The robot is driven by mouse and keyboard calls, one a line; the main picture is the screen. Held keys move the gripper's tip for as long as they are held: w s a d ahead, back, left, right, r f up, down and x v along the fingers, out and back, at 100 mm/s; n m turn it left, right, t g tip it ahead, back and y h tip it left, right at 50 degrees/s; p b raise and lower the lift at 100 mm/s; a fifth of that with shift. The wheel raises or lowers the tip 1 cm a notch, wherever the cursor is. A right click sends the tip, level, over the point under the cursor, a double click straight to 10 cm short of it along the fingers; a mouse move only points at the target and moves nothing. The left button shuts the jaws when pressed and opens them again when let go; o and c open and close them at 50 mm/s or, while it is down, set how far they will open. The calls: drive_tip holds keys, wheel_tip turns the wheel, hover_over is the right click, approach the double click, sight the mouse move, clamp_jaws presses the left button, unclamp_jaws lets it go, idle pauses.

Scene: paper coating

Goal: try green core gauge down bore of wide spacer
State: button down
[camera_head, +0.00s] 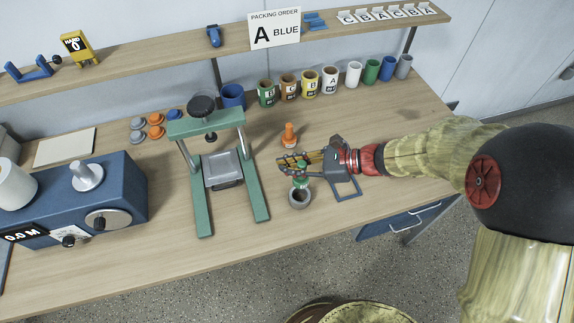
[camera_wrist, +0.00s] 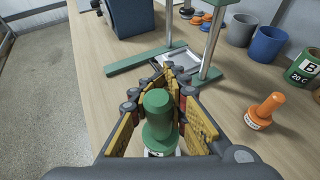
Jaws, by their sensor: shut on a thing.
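My gripper (camera_head: 298,166) is shut on the green core gauge (camera_wrist: 157,118). In the wrist view the gauge stands between the yellow finger pads, its round knob up and a white label partly showing at its foot. In the head view a bit of the green gauge (camera_head: 301,181) shows below the fingers. A grey ring-shaped spacer (camera_head: 293,200) stands on the table just below it, its dark bore facing up. I cannot tell whether the gauge tip is above the bore or inside it. An orange gauge (camera_head: 289,136) stands behind my gripper, and also shows in the wrist view (camera_wrist: 264,109).
A green press frame (camera_head: 188,205) stands left of my gripper. A blue machine (camera_head: 120,180) is at the far left. Several coloured cups, including a dark blue one (camera_head: 233,97), line the back under the shelf (camera_head: 150,65). The table front near the spacer is clear.

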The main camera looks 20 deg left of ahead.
drive_tip(key=shift+f+b, duration=1.55)
drive_tip(key=shift+f, duration=1.3)
drive_tip(key=shift+f+b, duration=1.1)
drive_tip(key=shift+f, duration=1.6)
drive_tip(key=c, duration=1.6)
unclamp_jaws()
drive_tip(key=shift+c, duration=0.2)
drive_tip(key=shift+r, duration=0.1)
drive_tip(key=v, duration=1.2)
